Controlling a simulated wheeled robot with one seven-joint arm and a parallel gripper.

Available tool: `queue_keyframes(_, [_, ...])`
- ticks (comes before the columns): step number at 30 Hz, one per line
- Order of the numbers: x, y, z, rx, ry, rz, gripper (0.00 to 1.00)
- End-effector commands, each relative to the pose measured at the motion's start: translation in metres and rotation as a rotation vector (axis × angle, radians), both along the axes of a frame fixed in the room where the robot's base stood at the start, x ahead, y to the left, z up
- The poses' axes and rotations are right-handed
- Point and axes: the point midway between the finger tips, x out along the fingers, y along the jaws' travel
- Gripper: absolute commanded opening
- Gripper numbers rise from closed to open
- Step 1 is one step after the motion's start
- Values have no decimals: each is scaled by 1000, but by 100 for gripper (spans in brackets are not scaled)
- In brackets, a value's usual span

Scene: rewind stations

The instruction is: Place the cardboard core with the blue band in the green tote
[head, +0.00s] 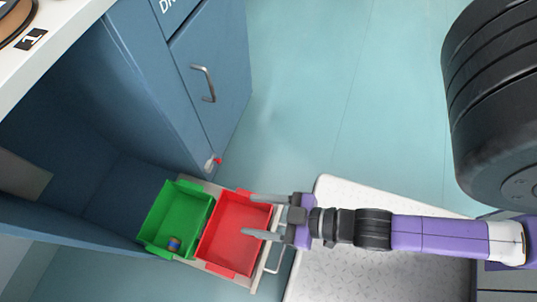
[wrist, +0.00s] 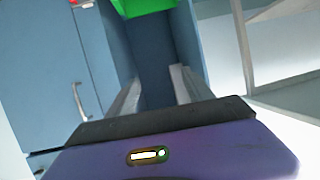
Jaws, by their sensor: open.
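The green tote (head: 160,216) stands at the lower left of the head view, left of the red tote. Its green also shows at the top edge of the wrist view (wrist: 146,6). A small cardboard-coloured core with a blue band (head: 174,244) is inside the green tote, near its front corner. My gripper (head: 250,215) is open and empty, its fingers over the right part of the red tote, apart from the core. In the wrist view, nothing shows between the fingers (wrist: 157,85), and the core cannot be seen.
The red tote (head: 222,255) sits beside the green one on a pulled-out shelf or drawer with a handle (head: 276,262). Blue cabinets (head: 208,60) stand behind, with a white counter (head: 60,40) at upper left. The teal floor (head: 320,90) is clear at top centre.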

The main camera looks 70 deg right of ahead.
Motion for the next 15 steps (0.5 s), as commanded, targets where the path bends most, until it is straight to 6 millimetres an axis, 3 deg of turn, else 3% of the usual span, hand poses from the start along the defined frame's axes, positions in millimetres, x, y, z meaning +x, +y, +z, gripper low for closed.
queue_keyframes(3, [-24, -16, 52, -9, -33, -47, 60])
queue_keyframes(6, [-34, -25, 85, -21, -60, -77, 60])
queue_keyframes(10, [-40, -32, 110, -29, -80, -98, 60])
queue_keyframes(15, [-41, -33, 116, -33, -86, -104, 60])
